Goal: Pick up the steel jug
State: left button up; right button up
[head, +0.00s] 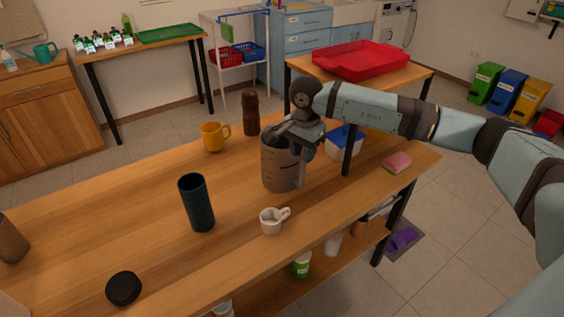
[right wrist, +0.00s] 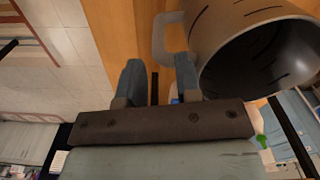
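The steel jug (head: 279,168) stands upright on the wooden table, grey with dark marks on its side. In the right wrist view its open mouth (right wrist: 262,55) fills the upper right, with its handle (right wrist: 161,42) on the left side. My right gripper (head: 307,152) is at the jug's right side, by the rim, and hides part of it. In the right wrist view my right gripper (right wrist: 159,75) is open, and the handle shows in line with the gap between its fingers. I cannot tell whether a finger touches it. My left gripper is not in view.
A brown bottle (head: 250,112) and yellow mug (head: 213,137) stand behind the jug. A white cup (head: 272,221) and dark green tumbler (head: 196,205) stand in front and left. A blue box (head: 340,146) and pink sponge (head: 397,162) lie right. The table's left middle is clear.

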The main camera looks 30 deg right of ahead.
send_over(302, 187)
jog(key=f, duration=0.5)
jog(key=shift+w+d, duration=0.35)
jog(key=shift+w, duration=0.05)
jog(key=shift+r, duration=0.1)
grip_shut()
jog(key=shift+r, duration=0.25)
